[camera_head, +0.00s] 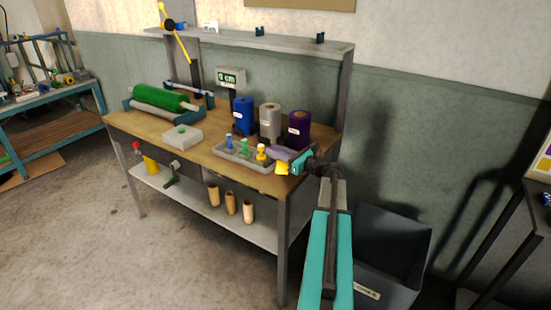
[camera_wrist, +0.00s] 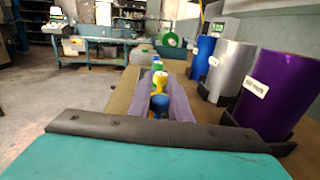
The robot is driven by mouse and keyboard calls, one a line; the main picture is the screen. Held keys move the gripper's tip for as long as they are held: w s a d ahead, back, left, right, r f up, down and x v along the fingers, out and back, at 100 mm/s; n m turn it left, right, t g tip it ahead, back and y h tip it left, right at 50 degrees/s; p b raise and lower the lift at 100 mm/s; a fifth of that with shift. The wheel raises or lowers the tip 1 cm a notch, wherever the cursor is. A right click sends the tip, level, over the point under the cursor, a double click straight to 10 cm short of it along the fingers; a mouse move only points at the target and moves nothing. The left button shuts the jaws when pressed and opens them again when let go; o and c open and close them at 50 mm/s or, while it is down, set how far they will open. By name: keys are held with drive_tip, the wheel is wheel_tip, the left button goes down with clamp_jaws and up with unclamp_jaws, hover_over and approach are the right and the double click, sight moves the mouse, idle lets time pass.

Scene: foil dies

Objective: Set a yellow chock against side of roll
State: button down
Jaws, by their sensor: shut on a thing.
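My gripper (camera_head: 285,160) is at the bench's front right corner, shut on a small yellow piece, the yellow chock (camera_head: 282,169), which shows below the fingers. In the wrist view a dark blue piece shows between my purple-grey fingers (camera_wrist: 160,100), and its link to the chock is unclear. Three upright rolls stand behind: blue (camera_head: 243,115), silver (camera_head: 269,121) and purple (camera_head: 297,128). The purple roll also shows at right in the wrist view (camera_wrist: 282,95), apart from my fingers. A green roll (camera_head: 158,99) lies in a stand at the bench's far left.
A grey tray (camera_head: 232,155) with blue, green and yellow knobbed pieces lies just left of my gripper. A white box (camera_head: 180,138) with a green button and a display (camera_head: 231,77) stand on the bench. A dark bin (camera_head: 385,285) is on the floor at right.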

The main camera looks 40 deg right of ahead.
drive_tip(key=shift+w+f+p, duration=0.15)
drive_tip(key=shift+f+p, duration=0.25)
drive_tip(key=shift+f, duration=1.35)
drive_tip(key=shift+f, duration=0.15)
drive_tip(key=c, duration=1.6)
unclamp_jaws()
drive_tip(key=shift+c, duration=0.2)
drive_tip(key=shift+r, duration=0.2)
drive_tip(key=s+d+b, duration=0.2)
drive_tip(key=s, duration=0.9)
drive_tip(key=shift+s+b, duration=0.35)
drive_tip(key=shift+s, duration=0.05)
